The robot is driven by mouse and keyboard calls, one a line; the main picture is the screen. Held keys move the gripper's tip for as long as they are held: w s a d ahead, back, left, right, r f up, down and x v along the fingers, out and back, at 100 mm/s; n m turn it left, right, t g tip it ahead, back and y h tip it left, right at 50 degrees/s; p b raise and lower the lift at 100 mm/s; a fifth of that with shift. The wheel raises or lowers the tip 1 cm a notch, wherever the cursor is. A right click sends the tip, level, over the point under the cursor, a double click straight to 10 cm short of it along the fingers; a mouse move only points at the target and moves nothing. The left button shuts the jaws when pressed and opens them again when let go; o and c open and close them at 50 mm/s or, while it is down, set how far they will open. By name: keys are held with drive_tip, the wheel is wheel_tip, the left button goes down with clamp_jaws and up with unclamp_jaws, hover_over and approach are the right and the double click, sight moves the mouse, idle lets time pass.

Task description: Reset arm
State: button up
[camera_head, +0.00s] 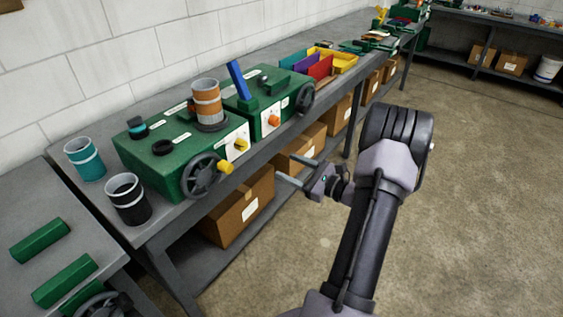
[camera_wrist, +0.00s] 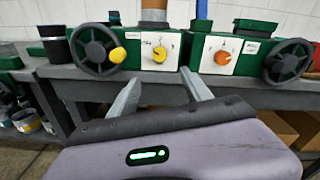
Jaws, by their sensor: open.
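My gripper (camera_head: 298,172) is open and empty. It is held out in front of the workbench (camera_head: 150,233), apart from the green machines on it. In the wrist view its two fingers (camera_wrist: 162,92) point at the bench front, below the machine panels. My arm reaches up from the bottom of the head view, bends at a dark elbow joint and comes down to the gripper. The nearer green machine (camera_head: 150,160) has a black handwheel (camera_head: 203,176) and a yellow knob (camera_head: 241,144). The second green machine (camera_head: 270,82) has an orange knob (camera_head: 273,120).
A teal cup (camera_head: 85,160) and a black cup (camera_head: 127,200) stand at the bench's left end. An orange cup (camera_head: 207,103) stands on the nearer machine. Cardboard boxes (camera_head: 238,210) fill the lower shelf. The concrete floor (camera_head: 480,200) at right is clear.

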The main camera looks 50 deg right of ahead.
drive_tip(key=w+a+r+n+g+y, duration=0.2)
drive_tip(key=a+r+n+g+y, duration=0.15)
drive_tip(key=a, duration=0.55)
drive_tip(key=w+a+r+n+g+y, duration=0.25)
drive_tip(key=a+n, duration=0.25)
drive_tip(key=a, duration=0.5)
drive_tip(key=w+a+r+n+g+y, duration=0.1)
drive_tip(key=a+r+n+g+y, duration=0.2)
drive_tip(key=a, duration=0.6)
drive_tip(key=s+a+r+n+g+h, duration=0.1)
drive_tip(key=s+a+r+n+h, duration=0.2)
drive_tip(key=s+a+n, duration=0.5)
drive_tip(key=s+a+r+n+g+h, duration=0.2)
drive_tip(key=s+a+n+h, duration=0.3)
drive_tip(key=s+a+n, duration=0.3)
drive_tip(key=shift+s+a+r, duration=0.15)
drive_tip(key=shift+s+r, duration=0.25)
drive_tip(key=shift+r, duration=0.25)
